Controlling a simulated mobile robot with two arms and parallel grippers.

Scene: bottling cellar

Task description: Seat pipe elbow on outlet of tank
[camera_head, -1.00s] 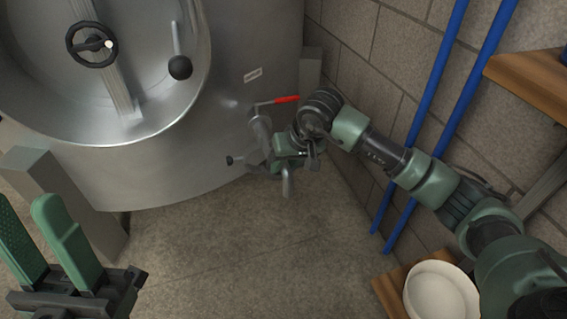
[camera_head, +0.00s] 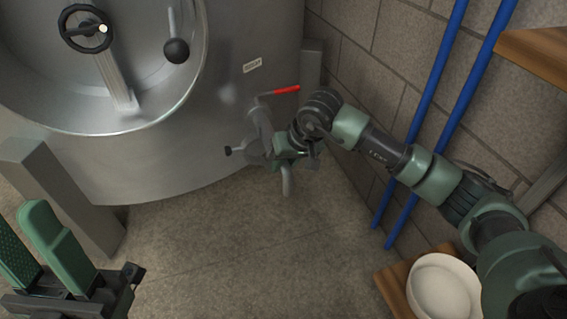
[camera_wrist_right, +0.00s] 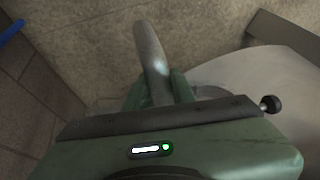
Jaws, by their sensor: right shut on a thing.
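The steel tank (camera_head: 170,165) fills the upper left of the head view. Its outlet (camera_head: 262,128) sticks out low on the right side, with a red-handled valve (camera_head: 285,90) and a small black knob (camera_head: 228,151). My right gripper (camera_head: 286,160) is beside the outlet, shut on the grey pipe elbow (camera_head: 287,182). In the right wrist view the elbow (camera_wrist_right: 151,48) sticks out curved beyond the fingers. The gripper hides the join area, so I cannot tell whether elbow and outlet touch. My left gripper (camera_head: 22,212) is open and empty at the lower left.
A block wall (camera_head: 365,70) with blue pipes (camera_head: 436,75) stands close on the right. A white bowl (camera_head: 443,288) sits on a wooden surface (camera_head: 395,287) at the lower right. A grey tank leg (camera_head: 65,190) stands at the left. The floor below the outlet is clear.

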